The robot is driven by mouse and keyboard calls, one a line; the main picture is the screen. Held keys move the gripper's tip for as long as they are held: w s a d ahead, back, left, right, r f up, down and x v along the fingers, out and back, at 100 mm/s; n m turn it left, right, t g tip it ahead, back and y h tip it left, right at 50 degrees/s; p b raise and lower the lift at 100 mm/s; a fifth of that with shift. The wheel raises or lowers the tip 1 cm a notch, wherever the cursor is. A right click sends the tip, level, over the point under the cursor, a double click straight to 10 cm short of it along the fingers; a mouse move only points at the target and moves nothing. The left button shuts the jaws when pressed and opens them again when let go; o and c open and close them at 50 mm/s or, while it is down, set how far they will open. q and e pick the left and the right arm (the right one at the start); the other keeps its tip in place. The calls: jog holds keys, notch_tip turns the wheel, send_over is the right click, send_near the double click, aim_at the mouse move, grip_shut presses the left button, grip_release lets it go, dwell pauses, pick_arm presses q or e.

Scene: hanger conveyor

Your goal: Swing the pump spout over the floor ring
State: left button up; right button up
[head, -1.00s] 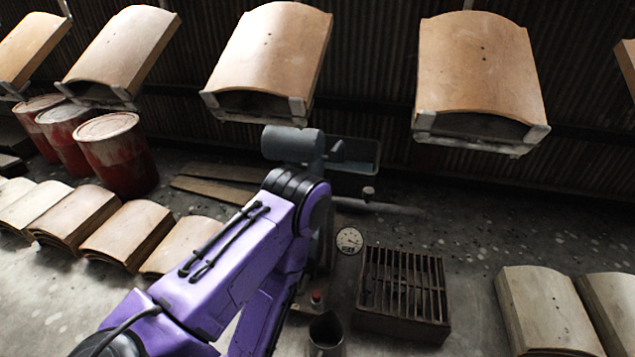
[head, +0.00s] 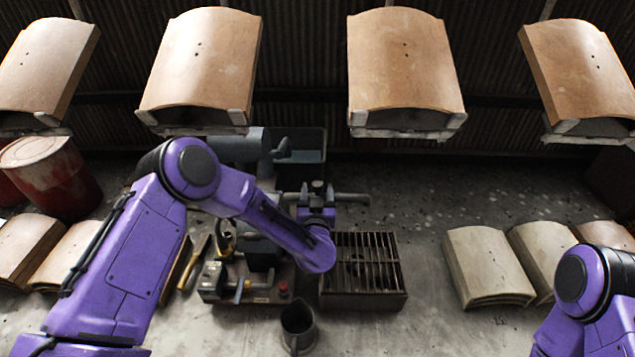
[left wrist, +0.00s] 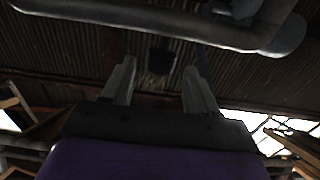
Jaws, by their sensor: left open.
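The pump (head: 262,215) is a dark grey machine at the middle of the head view. Its spout, a grey horizontal pipe (head: 352,198), points right above the floor. My left gripper (head: 316,192) is at this pipe in the head view, partly hidden by its own wrist. In the left wrist view a grey pipe (left wrist: 165,25) crosses above the two spread fingers (left wrist: 158,82), with nothing gripped between them. I cannot tell whether a finger touches the pipe. I cannot make out a floor ring. My right arm shows at lower right; its gripper is out of frame.
A slatted grate box (head: 364,300) stands right of the pump, and a dark jug (head: 298,328) in front. Curved tiles hang on carriers (head: 405,60) behind. Tile stacks (head: 488,265) and a red drum (head: 52,180) flank the area. Floor between grate and right stacks is clear.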

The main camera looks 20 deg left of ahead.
aim_at(318, 181)
pick_arm(q)
jog(key=x, duration=0.2)
jog(key=b+x, duration=0.1)
jog(key=x, duration=0.1)
jog(key=shift+w+a+f, duration=0.1)
jog(key=shift+w+f, duration=0.1)
jog(key=shift+w, duration=0.1)
jog(key=shift+w+r, duration=0.15)
jog(key=shift+w, duration=0.15)
grip_shut()
